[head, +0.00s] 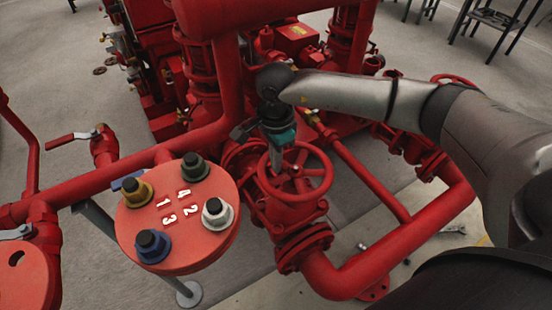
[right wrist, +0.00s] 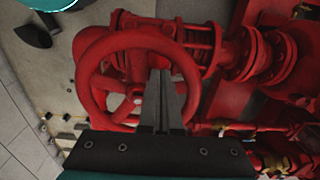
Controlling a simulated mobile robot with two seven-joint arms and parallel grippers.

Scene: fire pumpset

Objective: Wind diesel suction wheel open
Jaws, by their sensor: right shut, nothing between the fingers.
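A red spoked handwheel (head: 296,172) sits on top of a red valve in the middle of the head view, and I take it for the diesel suction wheel. It fills the upper left of the right wrist view (right wrist: 92,80). My right gripper (head: 276,168) reaches down to the left part of the wheel. Its fingers (right wrist: 160,74) are shut together with nothing between them. In the wrist view they overlap the rim, and their tips show within the ring, beside the hub. I cannot tell whether they touch rim or spokes. My left gripper is not in view.
A round red plate (head: 183,252) with several coloured, numbered knobs stands left of the wheel. Red pipes (head: 400,245) run below and right of the valve. Red pump machinery (head: 200,75) crowds behind. A lever valve (head: 100,140) stands at left. A wrench-like tool (head: 452,229) lies at right.

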